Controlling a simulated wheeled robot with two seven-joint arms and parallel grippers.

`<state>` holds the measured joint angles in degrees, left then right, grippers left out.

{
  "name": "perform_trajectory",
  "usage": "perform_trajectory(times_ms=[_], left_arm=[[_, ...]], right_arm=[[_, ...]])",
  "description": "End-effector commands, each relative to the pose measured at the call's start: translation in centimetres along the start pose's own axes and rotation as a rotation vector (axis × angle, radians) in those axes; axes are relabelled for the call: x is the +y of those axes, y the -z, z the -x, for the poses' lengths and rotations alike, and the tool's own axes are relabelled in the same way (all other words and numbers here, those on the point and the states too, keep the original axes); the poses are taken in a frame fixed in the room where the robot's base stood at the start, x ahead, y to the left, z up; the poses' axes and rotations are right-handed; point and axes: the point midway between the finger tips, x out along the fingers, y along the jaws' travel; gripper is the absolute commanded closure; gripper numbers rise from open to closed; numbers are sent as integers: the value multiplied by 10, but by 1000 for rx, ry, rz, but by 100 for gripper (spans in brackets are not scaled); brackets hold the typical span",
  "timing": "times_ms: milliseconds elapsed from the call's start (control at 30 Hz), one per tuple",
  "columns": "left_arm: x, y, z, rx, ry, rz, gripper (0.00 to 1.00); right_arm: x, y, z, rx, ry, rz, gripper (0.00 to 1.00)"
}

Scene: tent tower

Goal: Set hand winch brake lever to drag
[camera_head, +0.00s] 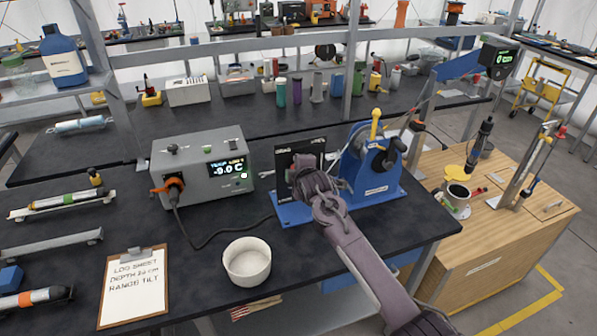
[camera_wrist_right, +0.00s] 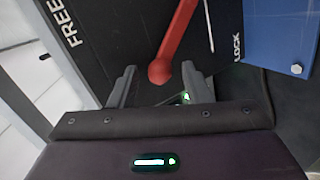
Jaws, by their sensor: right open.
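The hand winch (camera_head: 372,170) is a blue-framed unit with a yellow handle on the dark bench. Its black brake panel (camera_head: 299,152) stands at its left, partly hidden behind my right gripper (camera_head: 303,168). In the right wrist view the red brake lever (camera_wrist_right: 178,42) runs down from the top edge to a round knob. The panel reads FREE at left and LOCK at right; the knob lies between these words. No DRAG label shows. My right gripper (camera_wrist_right: 159,78) is open, its fingers either side of the knob. I cannot tell whether they touch it. My left gripper is out of view.
A grey readout box (camera_head: 203,167) with a cable stands left of the winch. A white bowl (camera_head: 247,262) and a clipboard (camera_head: 134,287) lie nearer the front edge. A wooden cabinet (camera_head: 480,240) adjoins on the right. Shelf posts and a rail stand behind.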

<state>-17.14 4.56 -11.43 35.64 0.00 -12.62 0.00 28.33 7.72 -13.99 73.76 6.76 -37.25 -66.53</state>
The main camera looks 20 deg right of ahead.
Motion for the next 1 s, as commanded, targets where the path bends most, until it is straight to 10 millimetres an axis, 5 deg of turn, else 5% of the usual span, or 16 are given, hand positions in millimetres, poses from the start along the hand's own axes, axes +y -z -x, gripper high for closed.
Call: perform_trajectory(times_ms=[600,1000], left_arm=[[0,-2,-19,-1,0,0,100],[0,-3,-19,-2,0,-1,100]], right_arm=[[-2,-1,70,-1,0,0,56],[-1,0,77,-1,1,0,56]])
